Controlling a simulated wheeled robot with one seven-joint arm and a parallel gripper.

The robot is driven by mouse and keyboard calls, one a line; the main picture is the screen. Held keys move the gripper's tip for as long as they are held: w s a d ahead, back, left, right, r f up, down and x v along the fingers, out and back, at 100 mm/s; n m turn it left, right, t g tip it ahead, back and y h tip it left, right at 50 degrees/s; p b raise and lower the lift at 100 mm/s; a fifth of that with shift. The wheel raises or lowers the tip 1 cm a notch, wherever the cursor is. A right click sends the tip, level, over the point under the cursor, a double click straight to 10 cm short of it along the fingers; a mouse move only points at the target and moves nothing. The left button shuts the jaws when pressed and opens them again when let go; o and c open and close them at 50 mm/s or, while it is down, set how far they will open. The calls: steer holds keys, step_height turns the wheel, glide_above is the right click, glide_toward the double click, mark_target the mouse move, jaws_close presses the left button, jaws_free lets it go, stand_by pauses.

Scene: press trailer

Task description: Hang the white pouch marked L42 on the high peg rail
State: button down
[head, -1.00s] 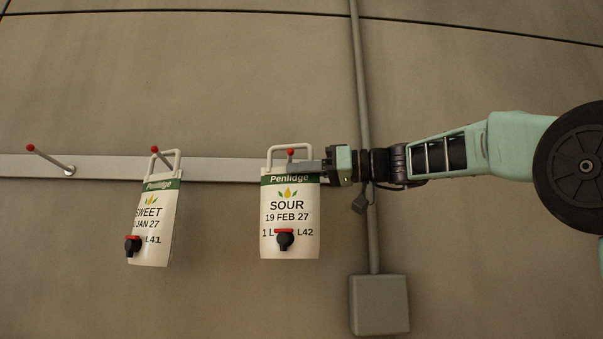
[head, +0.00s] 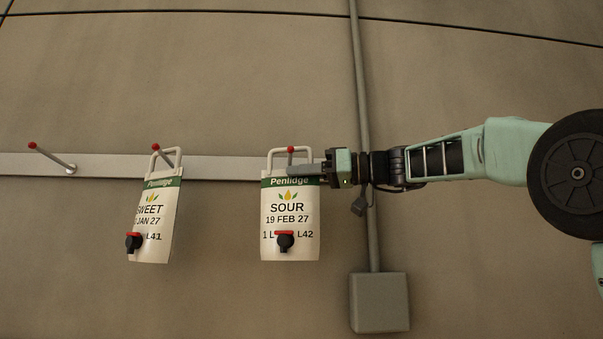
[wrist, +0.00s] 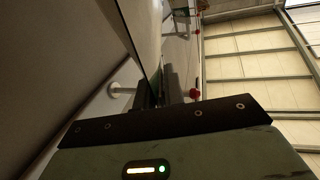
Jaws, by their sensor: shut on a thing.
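The white pouch marked L42 (head: 290,222) is upright in the head view, with a green band, the word SOUR and a black tap with a red top. Its white loop handle (head: 270,158) stands above it. My gripper (head: 308,169) comes from the right and is shut on the pouch at its top right. A red-tipped peg (head: 291,149) of the rail (head: 225,166) shows within the loop's outline. I cannot tell whether the loop rests on the peg. In the wrist view a red peg tip (wrist: 195,94) shows close to the fingers.
A white pouch marked L41 (head: 155,212) hangs at a red-tipped peg to the left, slightly tilted. A bare peg (head: 50,157) is at the far left. A vertical pipe (head: 359,90) runs behind my gripper to a grey box (head: 379,303).

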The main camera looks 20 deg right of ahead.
steer(key=shift+w+f+b, duration=0.15)
steer(key=shift+b, duration=0.15)
stand_by(0.5)
steer(key=c, duration=1.4)
jaws_free()
steer(key=shift+c, duration=0.2)
steer(key=shift+o, duration=0.2)
steer(key=shift+f, duration=0.25)
steer(key=shift+d, duration=0.15)
steer(key=b+v, duration=0.5)
steer(key=v, duration=1.2)
steer(key=shift+r+b, duration=0.2)
steer(key=shift+b, duration=0.15)
steer(key=shift+d, duration=0.15)
